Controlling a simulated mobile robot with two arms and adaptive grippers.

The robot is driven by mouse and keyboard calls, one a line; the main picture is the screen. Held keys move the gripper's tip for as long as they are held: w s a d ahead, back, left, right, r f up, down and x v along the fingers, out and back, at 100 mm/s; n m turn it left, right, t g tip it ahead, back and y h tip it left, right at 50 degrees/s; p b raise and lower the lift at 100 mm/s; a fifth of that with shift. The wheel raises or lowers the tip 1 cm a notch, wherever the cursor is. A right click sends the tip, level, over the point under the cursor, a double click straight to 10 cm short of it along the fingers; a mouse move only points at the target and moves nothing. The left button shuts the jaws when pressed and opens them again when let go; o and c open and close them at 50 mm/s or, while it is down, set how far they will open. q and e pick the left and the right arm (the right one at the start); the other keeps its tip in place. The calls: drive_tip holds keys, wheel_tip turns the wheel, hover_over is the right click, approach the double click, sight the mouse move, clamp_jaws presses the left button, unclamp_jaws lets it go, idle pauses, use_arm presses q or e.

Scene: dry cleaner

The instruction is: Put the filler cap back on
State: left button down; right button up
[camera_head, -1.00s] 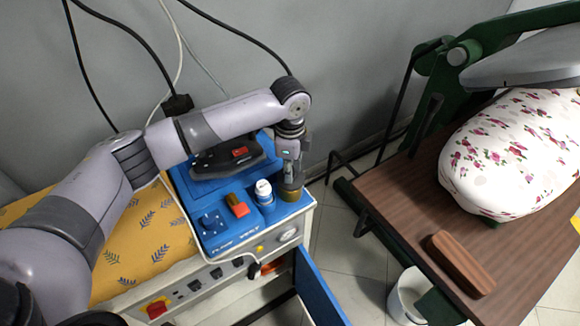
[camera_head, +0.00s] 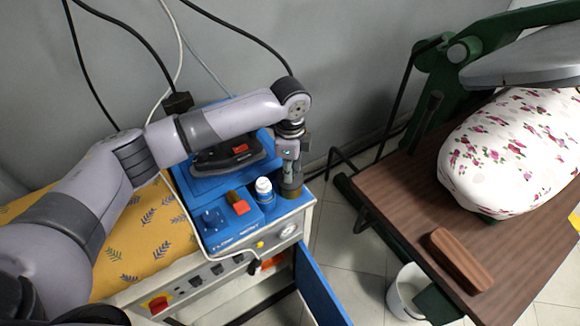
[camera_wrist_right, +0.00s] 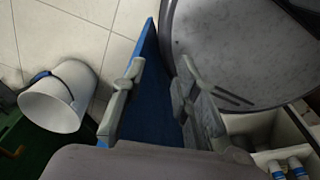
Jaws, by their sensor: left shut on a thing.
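My left gripper (camera_head: 290,174) points down over the right corner of the blue top of the steam unit (camera_head: 213,239). It is shut on the filler cap, an olive-brass round piece (camera_head: 291,191) just below the fingers. The fingers partly hide it, and I cannot tell whether it touches the filler opening or is threaded on. My right gripper (camera_wrist_right: 157,88) is open and empty in the right wrist view, its two grey fingers well apart.
A white-capped blue bottle (camera_head: 264,191) stands close left of the left gripper, with an orange-red knob piece (camera_head: 240,206) beside it. An iron (camera_head: 230,156) rests behind. An open blue door (camera_head: 319,289) hangs below. A white bucket (camera_head: 407,293) stands on the floor.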

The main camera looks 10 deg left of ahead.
use_arm(q)
drive_tip(key=shift+w+r+p, duration=0.2)
drive_tip(key=shift+r+p, duration=0.25)
drive_tip(key=shift+p, duration=0.4)
idle(0.5)
drive_tip(key=shift+s+p, duration=0.15)
drive_tip(key=shift+p, duration=0.75)
idle(0.7)
drive_tip(key=shift+f, duration=0.1)
drive_tip(key=c, duration=1.3)
unclamp_jaws()
drive_tip(key=shift+o, duration=0.3)
drive_tip(key=o, duration=0.4)
drive_tip(key=shift+o, duration=0.2)
drive_tip(key=shift+r+p, duration=3.55)
drive_tip(key=shift+p, duration=0.3)
